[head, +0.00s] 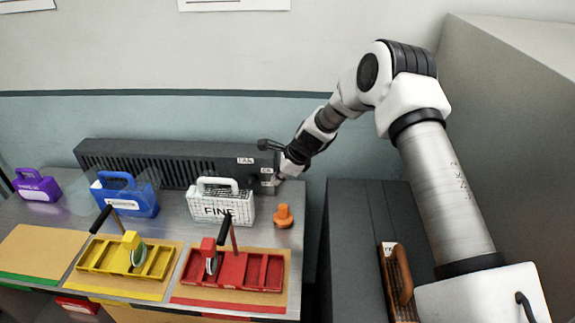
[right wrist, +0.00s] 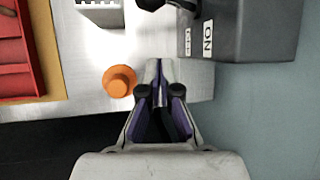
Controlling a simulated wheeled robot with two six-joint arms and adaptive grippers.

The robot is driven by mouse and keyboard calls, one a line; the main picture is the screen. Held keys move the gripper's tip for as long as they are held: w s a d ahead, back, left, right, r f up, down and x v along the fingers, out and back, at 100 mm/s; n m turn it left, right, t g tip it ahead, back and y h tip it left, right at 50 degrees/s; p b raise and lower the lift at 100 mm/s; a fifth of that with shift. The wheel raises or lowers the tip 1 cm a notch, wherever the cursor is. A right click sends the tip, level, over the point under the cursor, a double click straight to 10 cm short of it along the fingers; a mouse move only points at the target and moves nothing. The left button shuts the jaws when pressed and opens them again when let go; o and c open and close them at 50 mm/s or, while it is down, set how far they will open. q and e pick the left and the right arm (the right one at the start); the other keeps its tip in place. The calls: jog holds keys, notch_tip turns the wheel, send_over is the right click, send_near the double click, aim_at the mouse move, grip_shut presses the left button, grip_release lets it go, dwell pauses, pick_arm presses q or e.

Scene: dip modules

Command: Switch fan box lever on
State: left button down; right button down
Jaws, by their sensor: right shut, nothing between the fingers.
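The fan box (head: 170,158) is a long dark grey vented box at the back of the metal table, against the wall. White labels sit on its right end; one reads ON in the right wrist view (right wrist: 240,30). My left gripper is not in view.
An orange knob (head: 283,216) is near my gripper. Red (head: 234,271) and yellow (head: 127,259) trays lie in front. A dark cabinet (head: 350,250) is right.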

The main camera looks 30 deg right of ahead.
jog(key=d+r, duration=0.3)
jog(key=r, duration=0.2)
jog(key=shift+d, duration=0.2)
